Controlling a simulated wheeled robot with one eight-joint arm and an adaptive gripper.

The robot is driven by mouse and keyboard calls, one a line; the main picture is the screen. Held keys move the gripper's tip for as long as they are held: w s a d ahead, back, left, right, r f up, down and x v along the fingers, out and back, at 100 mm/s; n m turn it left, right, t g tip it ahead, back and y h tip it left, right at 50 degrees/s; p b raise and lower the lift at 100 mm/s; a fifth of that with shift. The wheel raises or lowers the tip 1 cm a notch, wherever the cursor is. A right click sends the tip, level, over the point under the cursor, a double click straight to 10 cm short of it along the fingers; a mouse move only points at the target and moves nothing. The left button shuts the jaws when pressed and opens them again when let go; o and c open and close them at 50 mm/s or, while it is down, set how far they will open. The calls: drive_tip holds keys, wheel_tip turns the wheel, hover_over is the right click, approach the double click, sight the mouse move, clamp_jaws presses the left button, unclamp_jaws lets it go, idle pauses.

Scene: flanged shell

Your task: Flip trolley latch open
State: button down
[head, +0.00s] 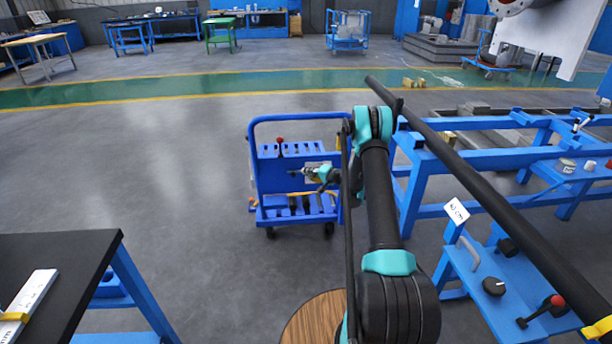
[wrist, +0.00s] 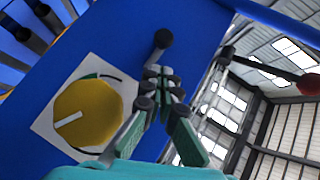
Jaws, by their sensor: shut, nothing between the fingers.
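In the wrist view the fingertips (wrist: 160,76) point at the blue panel (wrist: 120,35). A short dark peg or lever with a round black end (wrist: 163,39) shows just past the tips; contact cannot be told. A yellow dial (wrist: 88,112) with a white pointer sits on a white plate to the left. A red-knobbed lever (head: 279,142) stands on the trolley; a red knob (wrist: 307,85) shows at the right. Which part is the latch is unclear.
A blue frame (head: 425,165) carrying a long dark pipe (head: 480,180) stands right of the trolley. A black-topped table (head: 65,265) is at the near left. Open grey floor (head: 150,170) lies left of the trolley.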

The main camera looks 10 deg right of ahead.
drive_tip(key=v, duration=1)
drive_tip(key=shift+d, duration=0.5)
drive_tip(key=shift+r, duration=0.1)
drive_tip(key=s+a+r+n+g+h, duration=0.2)
drive_tip(key=s+a+r, duration=0.1)
drive_tip(key=s+r, duration=0.5)
drive_tip(key=s+a+r+n+g+h, duration=0.1)
drive_tip(key=s+a+r+g+h, duration=0.15)
drive_tip(key=s+r, duration=0.6)
drive_tip(key=s+d+f+n+g+h, duration=0.1)
drive_tip(key=s+d+h, duration=0.1)
drive_tip(key=s, duration=1.4)
drive_tip(key=s+d+f+n+g+h, duration=0.1)
drive_tip(key=s+d+f+n+h, duration=0.1)
drive_tip(key=s, duration=1.5)
drive_tip(key=shift+s+d+f+h, duration=0.25)
drive_tip(key=shift+d+h, duration=0.15)
drive_tip(key=shift+h, duration=0.35)
drive_tip(key=c, duration=2.3)
unclamp_jaws()
